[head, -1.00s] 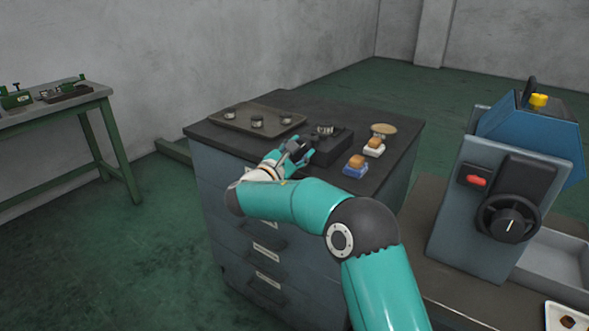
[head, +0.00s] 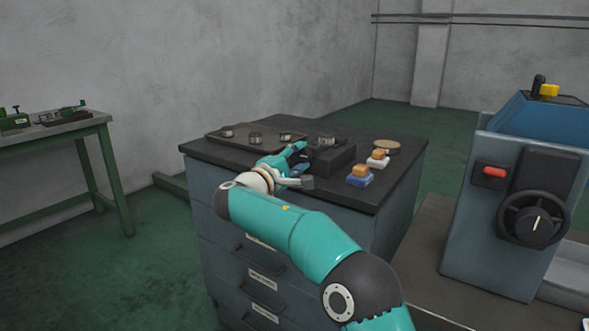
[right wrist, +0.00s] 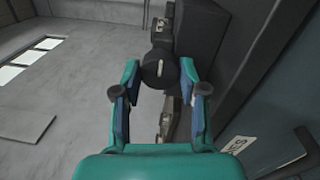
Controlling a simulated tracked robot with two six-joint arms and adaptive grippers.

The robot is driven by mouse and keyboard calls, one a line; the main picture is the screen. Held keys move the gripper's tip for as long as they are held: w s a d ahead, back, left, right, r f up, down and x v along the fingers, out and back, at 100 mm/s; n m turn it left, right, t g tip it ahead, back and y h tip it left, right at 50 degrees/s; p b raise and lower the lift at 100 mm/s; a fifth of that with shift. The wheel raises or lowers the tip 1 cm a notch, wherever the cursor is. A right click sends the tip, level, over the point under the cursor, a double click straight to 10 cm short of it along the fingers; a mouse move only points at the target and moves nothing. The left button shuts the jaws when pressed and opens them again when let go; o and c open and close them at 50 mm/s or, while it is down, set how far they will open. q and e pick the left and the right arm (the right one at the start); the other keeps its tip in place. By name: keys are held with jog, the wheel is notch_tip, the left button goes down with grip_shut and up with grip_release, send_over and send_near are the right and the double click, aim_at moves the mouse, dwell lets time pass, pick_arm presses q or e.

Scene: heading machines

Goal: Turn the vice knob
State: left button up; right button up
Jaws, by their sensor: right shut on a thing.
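The vice (head: 335,158) is a dark block on the dark cabinet top, with a small round metal part (head: 326,140) on it. My right gripper (head: 302,165) is at the vice's near left side. In the right wrist view, the vice knob (right wrist: 159,71) is a round black disc with a short white mark. It sits between the fingertips of my right gripper (right wrist: 160,76), which is shut on it. In the head view the knob is mostly hidden by the gripper. My left gripper is not in view.
A tray (head: 220,139) with several round metal parts lies behind the gripper. Stamps with wooden tops, one blue (head: 360,176) and one white (head: 378,160), stand right of the vice. A blue machine (head: 480,225) with a dial stands farther right.

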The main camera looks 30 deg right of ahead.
jog(key=shift+s+d+f+m+g+b, duration=0.1)
jog(key=shift+s+d+m+g+b, duration=0.2)
jog(key=shift+m, duration=0.4)
jog(key=shift+w, duration=0.1)
jog(key=o, duration=1.2)
jog(key=shift+d, duration=0.1)
jog(key=shift+c, duration=0.2)
jog(key=shift+a, duration=0.25)
jog(key=shift+a, duration=0.25)
jog(key=v, duration=1.1)
jog(key=shift+s, duration=0.2)
